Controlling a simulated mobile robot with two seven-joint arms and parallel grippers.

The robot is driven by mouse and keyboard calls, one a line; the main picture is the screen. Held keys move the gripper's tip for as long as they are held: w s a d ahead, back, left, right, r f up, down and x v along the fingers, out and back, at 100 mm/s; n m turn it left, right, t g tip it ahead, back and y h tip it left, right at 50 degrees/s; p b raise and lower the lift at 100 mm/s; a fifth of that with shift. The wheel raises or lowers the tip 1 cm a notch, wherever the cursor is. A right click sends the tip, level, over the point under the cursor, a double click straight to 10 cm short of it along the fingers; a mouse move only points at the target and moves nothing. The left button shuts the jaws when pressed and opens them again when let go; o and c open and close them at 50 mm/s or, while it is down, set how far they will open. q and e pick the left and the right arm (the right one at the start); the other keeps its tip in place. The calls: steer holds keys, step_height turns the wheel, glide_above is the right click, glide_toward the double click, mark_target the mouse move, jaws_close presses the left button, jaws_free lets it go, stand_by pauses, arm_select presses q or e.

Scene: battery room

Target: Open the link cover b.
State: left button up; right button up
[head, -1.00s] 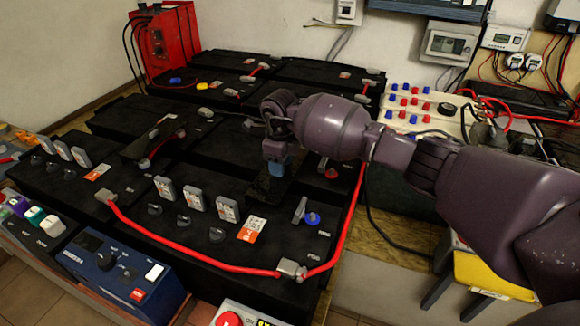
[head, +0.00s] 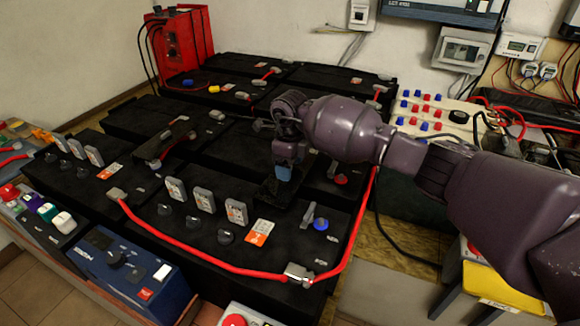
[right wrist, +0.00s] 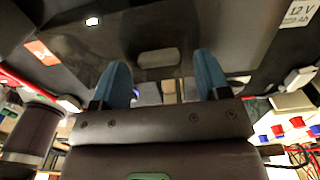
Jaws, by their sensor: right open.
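A dark flat cover (head: 277,193), which I take to be link cover b, sits on the near right black battery block, just below my right gripper (head: 284,172). It looks slightly tilted, but I cannot tell how far it is raised. My right gripper points down with blue fingertips. In the right wrist view its two fingers (right wrist: 162,85) are apart, with nothing clearly held between them. A black surface with a grey oval patch lies beyond the fingertips. Contact with the cover cannot be told. Another dark cover (head: 172,138) sits on the block to the left. My left gripper is out of view.
A red cable (head: 200,252) runs along the near edge of the batteries. Grey upright tags (head: 204,200) and a blue-capped knob (head: 320,224) stand near the cover. A blue box (head: 125,265) is at front left. A red unit (head: 180,45) stands at the back left.

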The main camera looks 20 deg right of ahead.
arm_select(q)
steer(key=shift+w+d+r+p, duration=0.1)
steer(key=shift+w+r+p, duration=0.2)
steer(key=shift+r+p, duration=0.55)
arm_select(e)
step_height(320, 180, up, 10)
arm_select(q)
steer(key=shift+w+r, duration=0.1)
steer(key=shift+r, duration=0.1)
